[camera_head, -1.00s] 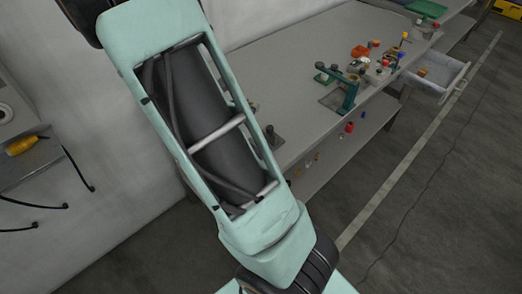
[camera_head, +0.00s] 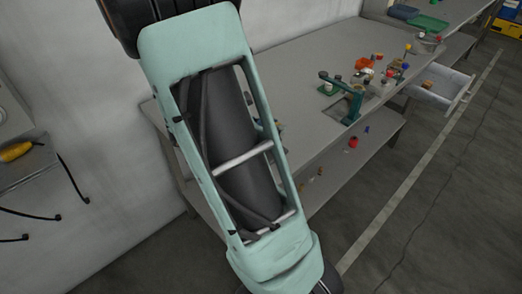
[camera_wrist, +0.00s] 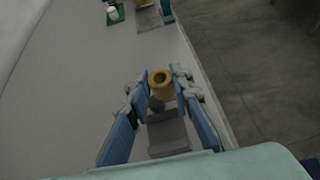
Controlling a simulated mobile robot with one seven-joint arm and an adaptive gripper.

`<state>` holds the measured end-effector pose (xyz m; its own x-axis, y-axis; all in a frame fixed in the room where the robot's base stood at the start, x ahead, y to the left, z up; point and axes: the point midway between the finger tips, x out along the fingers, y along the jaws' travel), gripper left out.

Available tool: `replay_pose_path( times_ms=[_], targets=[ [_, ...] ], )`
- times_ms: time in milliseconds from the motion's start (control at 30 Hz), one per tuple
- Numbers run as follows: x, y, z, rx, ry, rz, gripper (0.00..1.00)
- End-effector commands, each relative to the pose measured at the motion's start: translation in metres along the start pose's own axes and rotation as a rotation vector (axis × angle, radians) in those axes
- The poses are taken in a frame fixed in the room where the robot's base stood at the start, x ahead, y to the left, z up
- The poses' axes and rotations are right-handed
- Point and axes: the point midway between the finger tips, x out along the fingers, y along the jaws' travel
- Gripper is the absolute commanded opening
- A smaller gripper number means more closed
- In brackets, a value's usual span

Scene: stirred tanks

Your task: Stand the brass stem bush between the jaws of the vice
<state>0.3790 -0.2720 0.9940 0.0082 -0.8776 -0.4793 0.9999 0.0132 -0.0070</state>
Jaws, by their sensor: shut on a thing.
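The brass stem bush (camera_wrist: 160,80) is a short golden ring-ended piece at the fingertips of my gripper (camera_wrist: 161,88) in the wrist view. Its open end faces the camera. My gripper is shut on it, with a blue finger on either side. A grey blocky thing (camera_wrist: 168,135), which looks like the vice, shows between the fingers near the bench edge. I cannot tell whether the bush touches it or how far above it the bush is. In the head view my arm hides the gripper and bush, and most of the vice's area.
The grey bench (camera_head: 295,60) runs away to the right. A teal lever tool (camera_head: 347,100), a green tray (camera_head: 428,23) and several small coloured parts stand farther along it. An open drawer (camera_head: 440,92) juts out from its front. The nearer bench top is mostly clear.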

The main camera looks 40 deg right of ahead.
Motion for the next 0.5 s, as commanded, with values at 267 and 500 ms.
replay_pose_path(
  times_ms=[267, 500],
  targets=[
    [-0.003, 0.010, -0.029, 0.000, -0.001, 0.001, 0.00],
    [-0.003, 0.019, -0.061, -0.002, 0.002, 0.003, 0.00]
  ],
)
